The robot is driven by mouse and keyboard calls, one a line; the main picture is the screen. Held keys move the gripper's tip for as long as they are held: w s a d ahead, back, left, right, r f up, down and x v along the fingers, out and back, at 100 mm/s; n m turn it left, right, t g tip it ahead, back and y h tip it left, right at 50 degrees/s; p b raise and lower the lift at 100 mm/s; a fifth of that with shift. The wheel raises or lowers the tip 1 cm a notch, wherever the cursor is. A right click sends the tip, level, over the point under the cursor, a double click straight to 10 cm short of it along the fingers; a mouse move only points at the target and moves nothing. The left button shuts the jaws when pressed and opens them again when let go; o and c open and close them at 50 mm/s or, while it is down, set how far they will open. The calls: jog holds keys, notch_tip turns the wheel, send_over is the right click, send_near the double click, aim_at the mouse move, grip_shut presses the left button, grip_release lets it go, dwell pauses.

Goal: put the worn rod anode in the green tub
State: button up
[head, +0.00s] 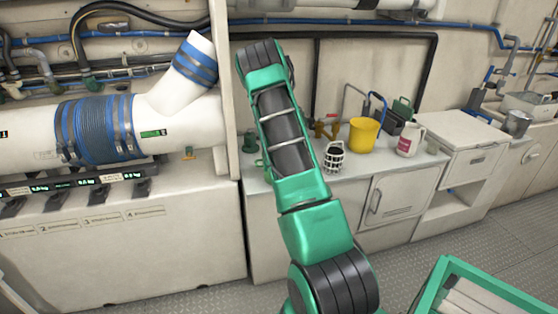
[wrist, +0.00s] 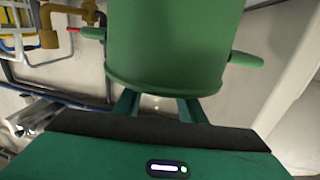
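A green tub (wrist: 175,45) with a handle on each side fills the upper middle of the wrist view, very close to the camera. In the head view, a green object (head: 250,141) shows at the left end of the counter, partly behind my arm; it may be this tub. My gripper (wrist: 158,107) shows in the wrist view as two teal fingers with a gap between them. The tub hides their tips, so I cannot see whether they hold anything. In the head view my arm hides the gripper. I cannot make out the worn rod anode in either view.
The counter (head: 290,185) holds a white basket (head: 334,160), a yellow bucket (head: 363,135) and a white jug (head: 410,140). Brass fittings (wrist: 50,25) and pipes are near the tub. A tall panel (head: 229,100) stands left of the arm. A green-edged tray (head: 500,287) is at front right.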

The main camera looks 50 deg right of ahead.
jog(key=s+a+r+n+g+y, duration=0.1)
jog(key=s+a+g+y, duration=0.25)
jog(key=a, duration=0.45)
jog(key=s+a+r+n+g+y, duration=0.1)
jog(key=s+a+r+g+y, duration=0.1)
jog(key=s+a+y, duration=0.45)
jog(key=s+a+r+g, duration=0.2)
jog(key=s+a, duration=0.3)
jog(key=s, duration=0.3)
jog(key=s+a+r+g+y, duration=0.1)
jog(key=s+a+r+g, duration=0.2)
jog(key=s+a, duration=0.3)
jog(key=s+a+r+g+y, duration=0.1)
jog(key=s+a+r+g, duration=0.2)
jog(key=s, duration=0.8)
jog(key=shift+s+a+r, duration=0.15)
jog(key=shift+a+r, duration=0.5)
jog(key=shift+a, duration=0.5)
